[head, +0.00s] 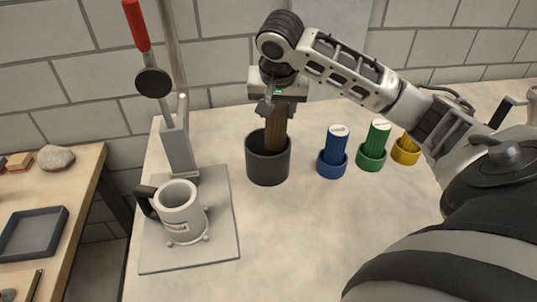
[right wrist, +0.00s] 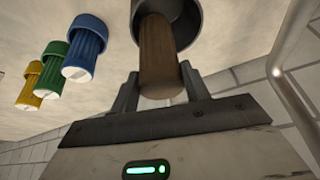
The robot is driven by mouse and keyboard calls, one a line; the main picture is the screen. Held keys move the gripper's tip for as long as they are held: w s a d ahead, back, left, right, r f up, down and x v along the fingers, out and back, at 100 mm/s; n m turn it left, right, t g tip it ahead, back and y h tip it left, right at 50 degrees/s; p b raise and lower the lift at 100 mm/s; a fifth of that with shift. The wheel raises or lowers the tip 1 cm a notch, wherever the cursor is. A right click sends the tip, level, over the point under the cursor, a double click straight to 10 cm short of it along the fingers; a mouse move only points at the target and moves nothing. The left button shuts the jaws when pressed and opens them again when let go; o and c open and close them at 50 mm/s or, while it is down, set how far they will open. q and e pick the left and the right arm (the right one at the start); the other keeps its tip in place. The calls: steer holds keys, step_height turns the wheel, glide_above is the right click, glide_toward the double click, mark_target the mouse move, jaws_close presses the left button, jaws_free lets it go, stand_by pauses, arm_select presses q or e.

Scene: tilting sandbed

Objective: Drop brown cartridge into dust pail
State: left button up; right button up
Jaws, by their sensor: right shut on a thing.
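The brown cartridge (head: 275,130) is upright, with its lower end inside the mouth of the dark grey dust pail (head: 267,168). My right gripper (head: 275,101) is above the pail and shut on the cartridge's upper end. In the right wrist view, the brown cartridge (right wrist: 158,60) sits between the two fingers (right wrist: 158,92) and reaches into the pail (right wrist: 186,20). Whether the cartridge touches the pail's floor or wall is hidden. My left gripper is not in view.
Blue (head: 334,150), green (head: 373,145) and yellow (head: 405,150) cups stand right of the pail; blue and green cartridges stand in theirs. A grey mug (head: 179,210) is on a plate at left beside a red-handled lever (head: 137,25). A side table (head: 62,235) holds a tray.

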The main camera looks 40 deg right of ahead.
mark_target(276, 120)
steer(key=shift+w+f, duration=0.1)
steer(key=shift+f, duration=1.5)
steer(key=o, duration=1.5)
steer(key=shift+v, duration=8)
